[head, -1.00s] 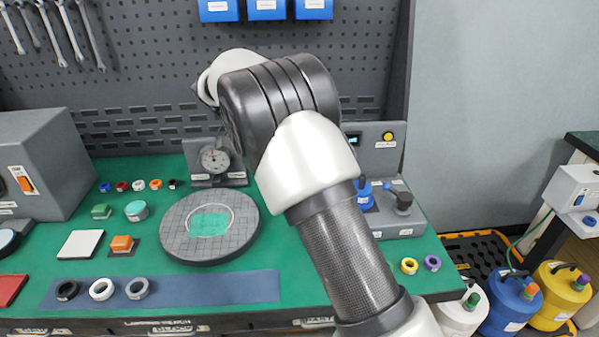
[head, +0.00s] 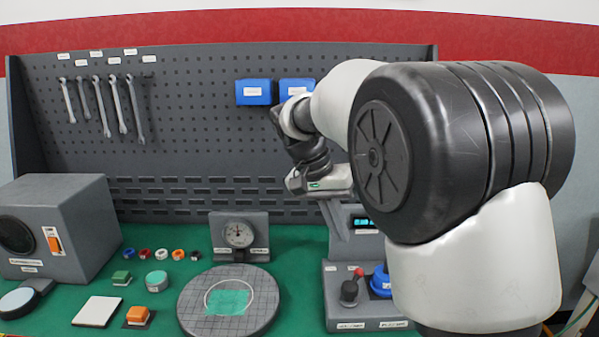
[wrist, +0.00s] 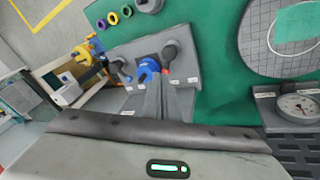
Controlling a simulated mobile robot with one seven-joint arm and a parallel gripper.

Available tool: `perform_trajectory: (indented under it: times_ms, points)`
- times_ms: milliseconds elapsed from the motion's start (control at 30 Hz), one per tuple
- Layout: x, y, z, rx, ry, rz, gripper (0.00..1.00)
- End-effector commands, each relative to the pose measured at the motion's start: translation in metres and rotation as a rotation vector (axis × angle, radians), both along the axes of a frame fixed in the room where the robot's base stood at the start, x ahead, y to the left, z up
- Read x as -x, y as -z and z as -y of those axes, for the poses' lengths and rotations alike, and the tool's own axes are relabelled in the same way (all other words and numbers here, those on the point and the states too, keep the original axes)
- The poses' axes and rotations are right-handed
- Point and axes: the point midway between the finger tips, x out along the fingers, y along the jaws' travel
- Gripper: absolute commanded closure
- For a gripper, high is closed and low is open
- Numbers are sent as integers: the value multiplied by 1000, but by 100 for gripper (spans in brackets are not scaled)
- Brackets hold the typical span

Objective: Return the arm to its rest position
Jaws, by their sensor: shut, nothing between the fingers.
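My arm is folded on the right of the head view, its large dark joint near the camera. My gripper (head: 336,222) points down in front of the grey test station at the back of the green bench. Its fingers show small in the wrist view (wrist: 158,92); they are shut with nothing between them. They hang over the station's blue part (wrist: 148,69), which also shows in the head view (head: 380,281) beside my arm. My arm hides the station's right side and part of the pegboard.
A round gridded plate (head: 190,310) and a dial gauge (head: 238,235) stand left of the station. Blue bins (head: 254,92) and wrenches hang on the pegboard (head: 200,140). A grey box (head: 85,225) stands at left. Bench space between plate and station is clear.

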Motion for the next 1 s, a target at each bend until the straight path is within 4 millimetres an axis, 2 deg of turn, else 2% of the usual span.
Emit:
perform_trajectory:
  times_ms: [33,200,300,500,700,867,900,1000]
  points:
    - [22,-14,13,-47,-34,10,100]
    - [92,-37,38,-164,-189,60,100]
    - [134,-40,47,-205,-278,107,100]
    - [193,-31,53,-230,-412,190,100]
    - [231,-16,55,-220,-497,258,100]
    - [254,-2,55,-199,-551,305,100]
    - [251,-26,55,-202,-551,300,100]
    - [250,-46,54,-203,-550,297,100]
